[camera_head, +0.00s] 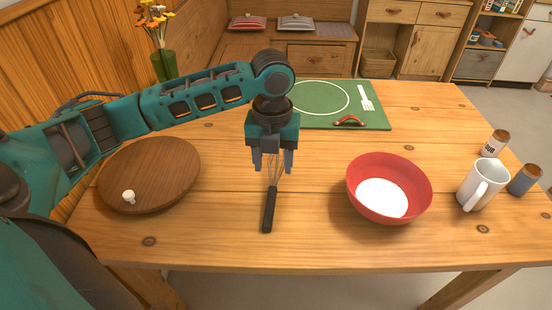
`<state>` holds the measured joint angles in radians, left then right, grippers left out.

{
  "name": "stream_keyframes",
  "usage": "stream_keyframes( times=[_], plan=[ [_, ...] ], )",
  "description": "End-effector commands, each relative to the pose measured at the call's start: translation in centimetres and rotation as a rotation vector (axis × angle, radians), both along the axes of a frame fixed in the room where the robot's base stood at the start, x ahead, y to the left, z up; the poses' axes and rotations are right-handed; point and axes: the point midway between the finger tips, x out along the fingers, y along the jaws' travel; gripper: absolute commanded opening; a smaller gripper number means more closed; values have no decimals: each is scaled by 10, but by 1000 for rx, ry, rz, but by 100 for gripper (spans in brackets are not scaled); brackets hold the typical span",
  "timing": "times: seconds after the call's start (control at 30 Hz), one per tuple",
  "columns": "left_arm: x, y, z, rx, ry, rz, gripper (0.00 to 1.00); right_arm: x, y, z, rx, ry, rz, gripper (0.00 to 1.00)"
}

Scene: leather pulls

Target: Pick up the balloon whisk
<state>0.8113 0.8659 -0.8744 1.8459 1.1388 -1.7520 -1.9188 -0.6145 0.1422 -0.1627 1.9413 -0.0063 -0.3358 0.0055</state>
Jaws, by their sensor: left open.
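The balloon whisk (269,208) lies on the wooden table, its black handle toward the front edge and its wire loops pointing away. My left gripper (273,166) points down over the wire end of the whisk, fingers apart on either side of the wires in the picture. It is open, and the whisk lies free of its fingers as far as I can see. The fingers and gripper body hide part of the wires. How high the fingertips are above the table is hard to tell. My right gripper is out of view.
A red bowl (414,189) with white contents stands to the right. Beyond it are a white mug (478,190) and two small jars (495,143). A round wooden board (150,170) lies left. A green mat (372,115) and a flower vase (164,65) are behind.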

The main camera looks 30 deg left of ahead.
Motion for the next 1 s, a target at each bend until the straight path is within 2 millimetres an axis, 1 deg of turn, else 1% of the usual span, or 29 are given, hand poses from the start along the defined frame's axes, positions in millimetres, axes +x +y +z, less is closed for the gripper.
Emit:
stream_keyframes(
  times=[0.07, 0.17, 0.27, 0.4, 0.5, 0.6, 0.77, 0.87, 1.0],
  plan=[
    [0, 1, 0, 1, 2, -3, 53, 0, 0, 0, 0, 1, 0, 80],
    [-1, 1, -7, 2, 4, -4, 53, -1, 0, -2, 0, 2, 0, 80],
    [-1, 1, -24, 2, 7, -3, 53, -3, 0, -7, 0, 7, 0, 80],
    [-1, 1, -51, 3, 6, -2, 53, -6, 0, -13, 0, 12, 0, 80],
    [-1, 1, -66, 1, 4, -3, 53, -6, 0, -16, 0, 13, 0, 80],
    [-1, 1, -74, 1, 2, -2, 53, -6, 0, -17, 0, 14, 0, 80],
    [-2, 1, -82, 2, 2, -3, 53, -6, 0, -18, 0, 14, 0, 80],
    [-3, 3, -94, 2, 3, -2, 53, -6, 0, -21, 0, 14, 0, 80],
    [-5, 5, -116, 2, 3, -3, 53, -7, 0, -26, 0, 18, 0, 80]
  ],
)
